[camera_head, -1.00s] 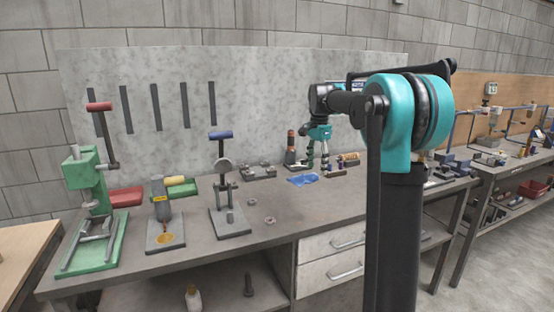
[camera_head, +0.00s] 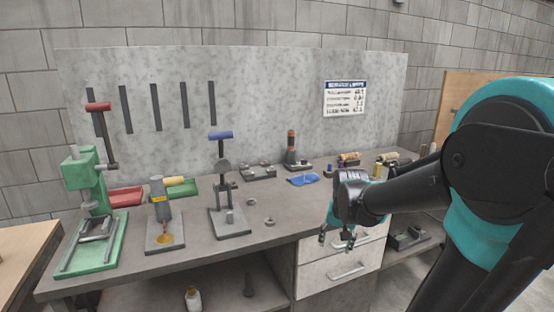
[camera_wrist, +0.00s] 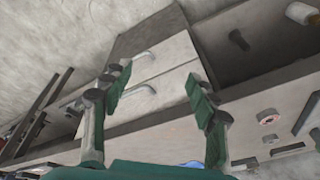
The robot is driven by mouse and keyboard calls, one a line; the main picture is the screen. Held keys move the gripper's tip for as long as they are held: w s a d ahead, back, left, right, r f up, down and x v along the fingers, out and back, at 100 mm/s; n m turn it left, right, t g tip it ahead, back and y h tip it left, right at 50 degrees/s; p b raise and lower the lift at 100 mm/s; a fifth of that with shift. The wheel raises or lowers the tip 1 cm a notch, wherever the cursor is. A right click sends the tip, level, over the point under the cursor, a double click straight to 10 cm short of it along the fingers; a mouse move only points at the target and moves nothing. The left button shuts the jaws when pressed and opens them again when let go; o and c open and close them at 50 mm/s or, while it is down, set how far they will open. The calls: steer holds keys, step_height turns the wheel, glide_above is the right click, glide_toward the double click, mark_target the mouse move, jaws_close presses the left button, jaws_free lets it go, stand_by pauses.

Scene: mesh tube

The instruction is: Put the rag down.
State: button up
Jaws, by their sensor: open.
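The blue rag (camera_head: 303,179) lies crumpled on the workbench top (camera_head: 285,208), toward the back, below the sign. A small bit of blue at the bottom edge of the wrist view may be the rag; I cannot tell. My gripper (camera_head: 337,238) is in front of the bench's front edge, before the white drawers (camera_head: 343,256), to the right of and nearer than the rag. In the wrist view my gripper (camera_wrist: 155,92) has its fingers spread wide with nothing between them. It is apart from the rag.
Several bench tools stand at the left, among them a green press (camera_head: 92,215), a yellow-handled tool (camera_head: 163,222) and a blue-handled press (camera_head: 224,190). A dark and orange bottle-like item (camera_head: 291,150) stands behind the rag. The bench top's middle is mostly clear.

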steer(key=s+f+n+t, duration=0.1)
steer(key=s+f+n, duration=0.2)
steer(key=s+f, duration=0.5)
steer(key=s+d, duration=0.1)
steer(key=s, duration=0.3)
steer(key=shift+f+n, duration=0.3)
steer(key=shift+n, duration=0.1)
